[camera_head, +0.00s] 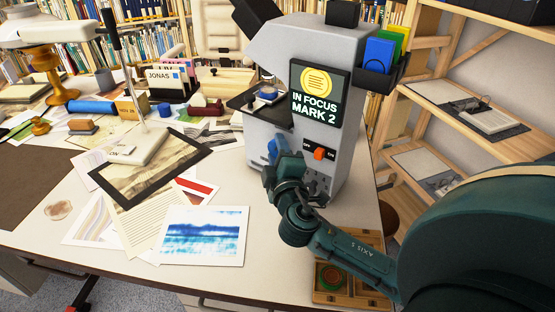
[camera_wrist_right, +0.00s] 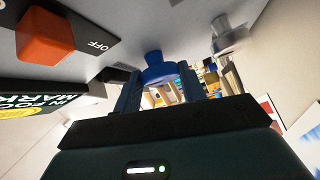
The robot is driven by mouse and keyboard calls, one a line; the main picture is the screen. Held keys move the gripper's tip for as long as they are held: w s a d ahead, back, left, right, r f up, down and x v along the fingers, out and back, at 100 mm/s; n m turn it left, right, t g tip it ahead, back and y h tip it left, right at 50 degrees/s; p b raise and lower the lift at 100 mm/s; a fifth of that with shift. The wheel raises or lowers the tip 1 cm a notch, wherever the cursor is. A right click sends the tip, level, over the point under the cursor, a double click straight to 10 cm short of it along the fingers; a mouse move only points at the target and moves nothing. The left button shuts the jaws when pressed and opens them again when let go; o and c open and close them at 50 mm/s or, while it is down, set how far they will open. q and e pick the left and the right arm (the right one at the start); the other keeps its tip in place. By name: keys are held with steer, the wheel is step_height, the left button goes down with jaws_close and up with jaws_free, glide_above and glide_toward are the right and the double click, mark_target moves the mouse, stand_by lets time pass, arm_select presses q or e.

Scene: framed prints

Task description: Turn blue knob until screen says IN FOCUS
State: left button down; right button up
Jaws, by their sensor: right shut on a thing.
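The grey machine (camera_head: 268,52) stands at the right end of the table. Its screen (camera_head: 317,95) shows a yellow round symbol and the words "IN FOCUS MARK 2" in white on dark green. The blue knob (camera_head: 271,147) is low on the machine's front, partly hidden by my right gripper (camera_head: 274,169). In the right wrist view, the blue knob (camera_wrist_right: 153,66) sits between the two fingers, which are shut on it. The screen (camera_wrist_right: 30,103) is cut off at that view's left edge. My left gripper is not in view.
An orange switch (camera_head: 319,153) with OFF and ON labels is right of the knob. A wooden box (camera_head: 336,298) lies below my right forearm. Loose prints (camera_head: 204,235) and a dark-framed picture (camera_head: 150,178) cover the table to the left. Wooden shelves (camera_head: 440,130) stand at right.

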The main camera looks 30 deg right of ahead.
stand_by(0.4)
steer(key=o, duration=1)
steer(key=shift+c, duration=0.2)
arm_select(q)
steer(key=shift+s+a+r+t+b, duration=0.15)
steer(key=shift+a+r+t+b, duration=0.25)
steer(key=shift+b, duration=0.5)
arm_select(e)
steer(key=v, duration=1.3)
